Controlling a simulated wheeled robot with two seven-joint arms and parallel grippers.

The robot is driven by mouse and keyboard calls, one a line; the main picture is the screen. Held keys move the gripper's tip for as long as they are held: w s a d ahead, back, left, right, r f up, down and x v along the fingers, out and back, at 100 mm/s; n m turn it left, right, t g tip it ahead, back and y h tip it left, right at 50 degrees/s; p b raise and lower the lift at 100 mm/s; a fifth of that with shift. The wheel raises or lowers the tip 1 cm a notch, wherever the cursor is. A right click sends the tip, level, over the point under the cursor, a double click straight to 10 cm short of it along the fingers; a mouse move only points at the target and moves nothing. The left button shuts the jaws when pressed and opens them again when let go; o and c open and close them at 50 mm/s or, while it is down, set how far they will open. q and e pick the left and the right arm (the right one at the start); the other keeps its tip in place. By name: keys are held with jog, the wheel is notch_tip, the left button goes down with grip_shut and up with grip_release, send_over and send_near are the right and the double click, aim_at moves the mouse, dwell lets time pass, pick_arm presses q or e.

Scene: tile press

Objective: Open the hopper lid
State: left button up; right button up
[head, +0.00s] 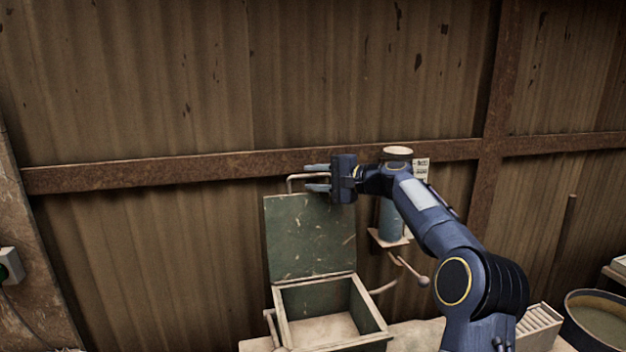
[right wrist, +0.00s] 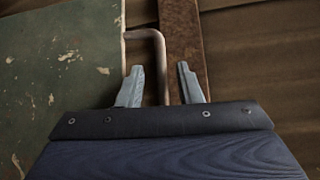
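The hopper (head: 374,304) is an open-topped green box with worn pale edges, low in the middle of the head view. Its green lid (head: 305,240) stands raised, nearly upright, at the back edge. The lid also shows at the left of the right wrist view (right wrist: 60,75). A bent metal handle (head: 290,182) sticks up from the lid's top edge. My right gripper (head: 317,178) is at the lid's top, its fingers pointing left. In the right wrist view the handle (right wrist: 161,60) runs between the spread fingers, with gaps visible. My left gripper is out of view.
A corrugated wall with a rusty rail (head: 150,172) stands close behind the lid. A press lever with a ball knob (head: 423,281) is right of the hopper. A slatted rack (head: 540,322) and a round tub (head: 598,318) are at the lower right.

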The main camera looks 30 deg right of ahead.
jog(key=b+v, duration=0.2)
jog(key=v, duration=0.5)
dwell(0.4)
